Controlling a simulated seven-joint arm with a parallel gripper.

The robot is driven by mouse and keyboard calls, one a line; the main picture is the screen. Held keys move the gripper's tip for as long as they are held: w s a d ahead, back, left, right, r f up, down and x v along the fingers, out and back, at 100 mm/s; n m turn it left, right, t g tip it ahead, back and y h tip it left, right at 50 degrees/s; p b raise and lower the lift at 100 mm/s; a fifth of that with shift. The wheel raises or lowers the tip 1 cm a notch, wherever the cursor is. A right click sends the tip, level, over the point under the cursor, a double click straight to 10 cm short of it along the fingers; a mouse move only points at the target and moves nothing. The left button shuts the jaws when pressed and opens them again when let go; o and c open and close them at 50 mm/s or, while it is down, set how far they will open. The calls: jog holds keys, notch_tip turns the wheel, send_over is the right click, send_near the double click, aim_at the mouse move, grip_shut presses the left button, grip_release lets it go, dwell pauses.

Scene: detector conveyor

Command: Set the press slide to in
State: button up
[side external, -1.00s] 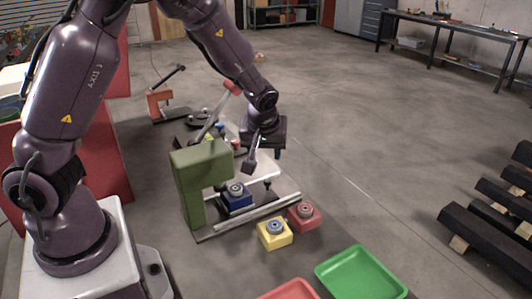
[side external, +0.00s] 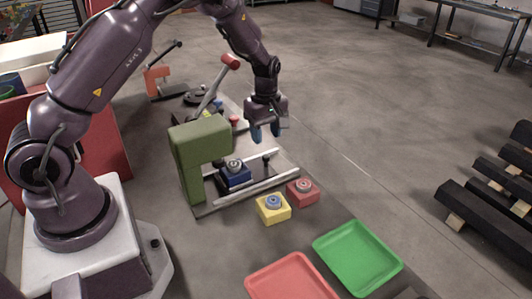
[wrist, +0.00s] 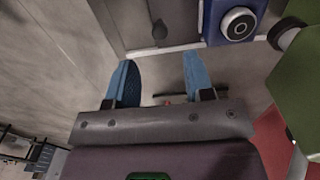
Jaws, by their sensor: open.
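The press has a green C-shaped frame (side external: 190,150) and a lever with a red knob (side external: 230,62). Its slide is a low plate between pale rails (side external: 250,193). A blue block (side external: 234,175) with a round grey top sits on the slide at the frame's opening; it also shows at the top of the wrist view (wrist: 216,32). A small black knob (side external: 266,159) stands on the slide to the right of the block, and in the wrist view (wrist: 159,30) beyond my fingertips. My gripper (side external: 266,133) is open and empty above the slide's far side, apart from the knob.
A yellow block (side external: 272,209) and a red block (side external: 302,193) stand in front of the rails. A green tray (side external: 358,258) and a red tray (side external: 290,278) lie nearer. An orange clamp-like fixture (side external: 155,82) stands behind.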

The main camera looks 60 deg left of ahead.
aim_at(266, 156)
notch_tip(266, 156, down, 7)
jog(key=shift+r, duration=0.1)
dwell(0.3)
